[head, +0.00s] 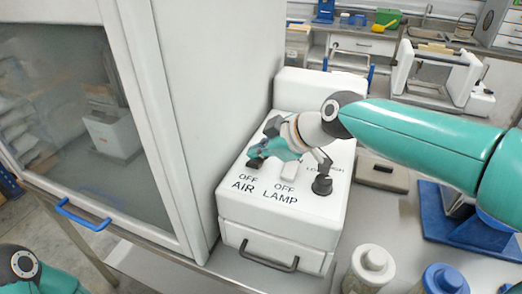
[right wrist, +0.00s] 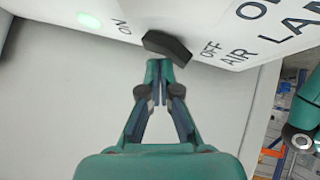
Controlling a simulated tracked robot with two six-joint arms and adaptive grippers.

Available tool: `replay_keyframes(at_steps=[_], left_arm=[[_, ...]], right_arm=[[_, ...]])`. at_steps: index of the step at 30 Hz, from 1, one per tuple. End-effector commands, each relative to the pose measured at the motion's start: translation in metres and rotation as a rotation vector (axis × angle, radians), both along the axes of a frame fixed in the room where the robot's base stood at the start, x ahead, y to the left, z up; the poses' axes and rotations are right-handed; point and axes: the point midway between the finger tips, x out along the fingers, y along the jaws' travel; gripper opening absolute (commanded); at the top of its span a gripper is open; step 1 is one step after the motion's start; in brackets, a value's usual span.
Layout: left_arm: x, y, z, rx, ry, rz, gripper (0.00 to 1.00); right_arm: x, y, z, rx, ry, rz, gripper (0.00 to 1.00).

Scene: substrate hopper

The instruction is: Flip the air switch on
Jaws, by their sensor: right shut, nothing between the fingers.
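The air switch is a dark rocker (right wrist: 167,45) on the white control box (head: 280,220), between the ON and OFF marks. In the head view, a dark part of the air switch (head: 255,163) shows above the words OFF and AIR. My right gripper (head: 264,152) is shut and empty at this switch and partly covers it. In the right wrist view its fingertips (right wrist: 160,66) are right beside the rocker's edge; I cannot tell whether they touch. Which way the rocker is tipped is unclear. My left gripper is out of view.
A pale green light (right wrist: 90,19) shows near the ON mark. A lamp switch (head: 294,170) and a black knob (head: 322,185) sit right of the air switch. A tall glass-fronted cabinet (head: 225,90) stands close on the left. White (head: 370,268) and blue-lidded (head: 440,280) jars stand in front right.

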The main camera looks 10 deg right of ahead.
Motion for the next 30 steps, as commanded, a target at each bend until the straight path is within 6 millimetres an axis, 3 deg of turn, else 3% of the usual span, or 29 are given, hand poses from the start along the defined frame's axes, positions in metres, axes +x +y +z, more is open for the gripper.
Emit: replay_keyframes(at_steps=[8, 15, 18, 30], left_arm=[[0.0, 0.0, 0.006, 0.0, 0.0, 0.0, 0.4], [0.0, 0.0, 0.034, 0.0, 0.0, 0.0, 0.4], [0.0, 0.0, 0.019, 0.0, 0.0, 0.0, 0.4], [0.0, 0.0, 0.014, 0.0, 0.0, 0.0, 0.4]], right_arm=[[0.0, 0.0, 0.008, 0.0, -0.002, -0.001, 0.0], [-0.001, -0.001, 0.05, 0.001, -0.001, -0.002, 0.0], [-0.01, -0.016, 0.056, 0.002, -0.006, -0.005, 0.0], [-0.037, -0.056, 0.104, 0.0, -0.001, -0.004, 0.0]])
